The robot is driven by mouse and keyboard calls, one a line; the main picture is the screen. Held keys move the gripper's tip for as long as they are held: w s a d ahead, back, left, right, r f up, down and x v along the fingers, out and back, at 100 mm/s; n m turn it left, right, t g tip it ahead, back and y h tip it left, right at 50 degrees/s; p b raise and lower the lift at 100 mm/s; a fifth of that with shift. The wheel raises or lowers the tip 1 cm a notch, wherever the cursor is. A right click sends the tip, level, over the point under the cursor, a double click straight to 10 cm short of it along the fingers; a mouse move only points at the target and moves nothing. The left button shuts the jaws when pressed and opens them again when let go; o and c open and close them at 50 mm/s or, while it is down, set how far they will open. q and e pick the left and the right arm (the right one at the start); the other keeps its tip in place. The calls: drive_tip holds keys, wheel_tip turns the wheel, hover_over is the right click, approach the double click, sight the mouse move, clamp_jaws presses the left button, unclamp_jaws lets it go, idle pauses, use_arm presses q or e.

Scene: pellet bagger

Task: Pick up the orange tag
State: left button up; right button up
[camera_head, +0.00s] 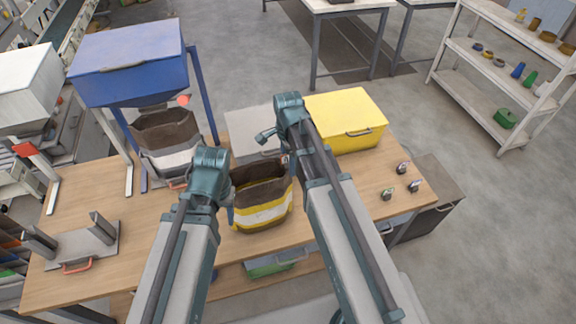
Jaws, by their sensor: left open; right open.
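I cannot pick out an orange tag for certain. A small orange-red round piece (183,100) shows at the lower right edge of the blue hopper (130,62), but I cannot tell whether it is a tag. My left gripper (229,208) is open and points down at the left side of an open yellow and white bag (264,216) with a brown inside. My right gripper (291,168) is open near the bag's upper right edge. The wrists partly hide both sets of fingers, so contact with the bag is unclear.
A brown and white bag (167,140) sits under the hopper. A yellow box (346,120) and a grey box (252,132) stand at the back of the wooden table (105,185). Several small metal pieces (402,168) are at the right. A grey fixture (85,246) stands at the left.

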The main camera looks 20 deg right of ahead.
clamp_jaws()
idle(0.4)
